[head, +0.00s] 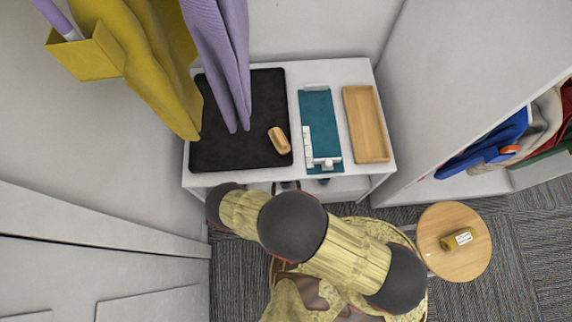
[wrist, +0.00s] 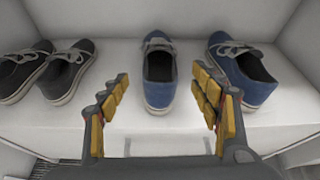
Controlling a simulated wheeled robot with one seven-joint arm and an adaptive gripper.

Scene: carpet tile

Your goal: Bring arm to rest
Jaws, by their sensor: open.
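My gripper (wrist: 161,78) is open and empty in the wrist view, its two yellow-padded fingers spread wide. A blue shoe (wrist: 159,92) with grey laces lies beyond the fingers, seen in the gap between them. A second blue shoe (wrist: 248,76) stands to its right, partly behind the right finger. My arm (head: 292,225) shows in the head view, stretched from the lower right toward the front of the white bench (head: 345,185). In the head view the gripper is mostly hidden by the arm and the bench's front edge.
Dark shoes (wrist: 66,72) stand left on the white shelf (wrist: 190,120). The bench top holds a black mat (head: 235,110), a brown brush (head: 279,140), a teal tray (head: 318,110) and a wooden tray (head: 366,125). A round stool (head: 440,262) stands right. Coats (head: 222,50) hang at left.

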